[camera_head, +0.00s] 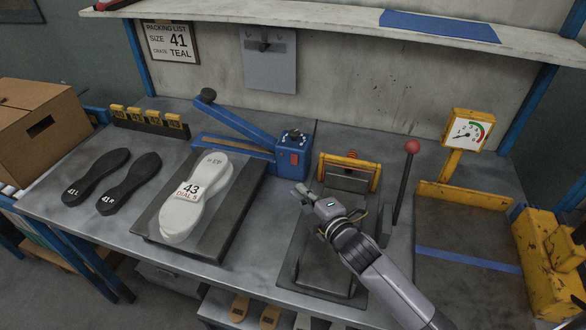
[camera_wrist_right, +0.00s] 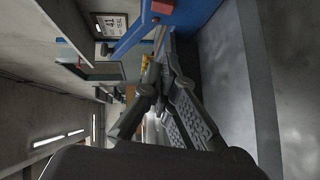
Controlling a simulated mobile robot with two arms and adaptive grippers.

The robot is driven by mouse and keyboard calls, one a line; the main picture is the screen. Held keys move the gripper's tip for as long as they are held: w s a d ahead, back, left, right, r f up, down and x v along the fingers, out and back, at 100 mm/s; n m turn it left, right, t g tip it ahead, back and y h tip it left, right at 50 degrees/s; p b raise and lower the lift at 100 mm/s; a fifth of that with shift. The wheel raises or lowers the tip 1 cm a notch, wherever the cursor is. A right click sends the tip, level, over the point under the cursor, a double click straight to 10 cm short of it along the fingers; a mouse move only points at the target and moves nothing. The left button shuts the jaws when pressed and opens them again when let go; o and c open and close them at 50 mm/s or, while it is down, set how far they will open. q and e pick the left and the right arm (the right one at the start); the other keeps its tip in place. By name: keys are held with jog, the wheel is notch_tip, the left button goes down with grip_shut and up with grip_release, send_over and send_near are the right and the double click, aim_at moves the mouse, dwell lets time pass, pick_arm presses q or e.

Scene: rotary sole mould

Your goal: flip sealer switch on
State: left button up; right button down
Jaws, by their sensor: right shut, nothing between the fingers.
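The blue sealer (camera_head: 240,128) stands at the back middle of the bench, its long arm raised to the left. A small red switch (camera_head: 294,159) is on the front of its box, below a dark knob; I cannot tell its position. My right gripper (camera_head: 299,191) is shut and empty, just in front of and below the switch, apart from it. In the right wrist view the shut fingers (camera_wrist_right: 158,72) point toward the blue sealer body (camera_wrist_right: 190,14), with the red switch (camera_wrist_right: 162,7) at the top edge. My left gripper is out of view.
A sole labelled 43 (camera_head: 196,200) lies on a dark plate (camera_head: 238,226) left of my gripper. Two black soles (camera_head: 97,176) lie farther left. A yellow-barred press (camera_head: 348,172) and a red-knobbed lever (camera_head: 411,148) stand close on the right. A yellow dial gauge (camera_head: 467,132) is beyond.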

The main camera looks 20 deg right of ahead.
jog(key=w, duration=0.3)
jog(key=w+f+p, duration=0.1)
jog(key=w, duration=0.3)
jog(key=w+f, duration=0.1)
jog(key=w, duration=0.2)
jog(key=shift+w+d, duration=0.2)
jog(key=shift+d, duration=0.15)
jog(key=shift+f, duration=0.15)
jog(key=shift+w+d+f+n+t+b, duration=0.1)
jog(key=shift+w+d+n+t+b, duration=0.2)
jog(key=shift+b, duration=0.9)
jog(key=v, duration=1.2)
jog(key=shift+a+f, duration=0.15)
